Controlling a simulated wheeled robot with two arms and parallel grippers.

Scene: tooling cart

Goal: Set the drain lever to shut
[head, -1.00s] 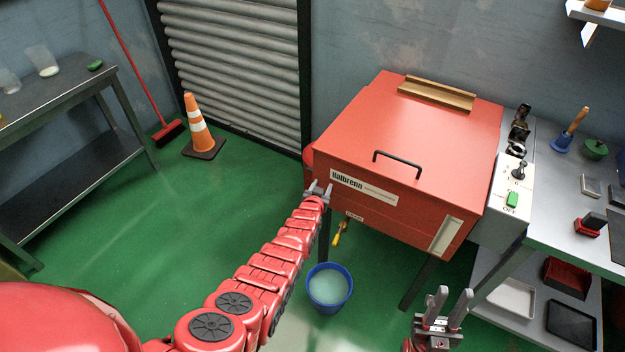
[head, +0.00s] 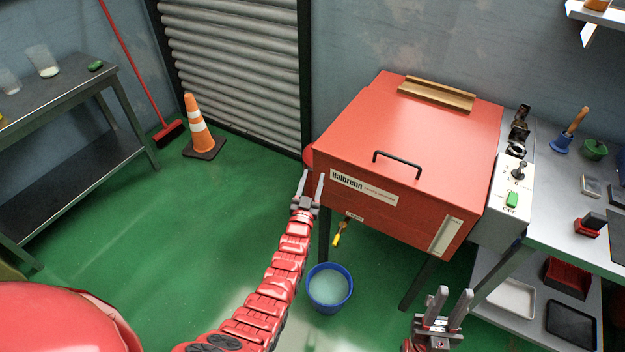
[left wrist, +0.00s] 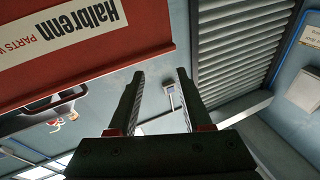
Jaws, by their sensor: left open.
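The drain lever (head: 338,238) has a yellow grip and hangs below the front of the red parts washer (head: 410,130), above a blue bucket (head: 329,288) on the floor. The lever slants downward, with its lower end to the left. My left gripper (head: 310,184) is open and empty, fingers pointing up, at the washer's left front corner. It is above and left of the lever, apart from it. The left wrist view shows its open fingers (left wrist: 158,95) beside the red washer front (left wrist: 90,75); the lever is not visible there. My right gripper (head: 446,305) is open and empty at the bottom.
The washer stands on dark legs, one close to the left gripper. A white switch box (head: 508,198) and a grey bench (head: 560,190) are on the right. An orange cone (head: 198,128) stands at the back left. The green floor left of my arm is clear.

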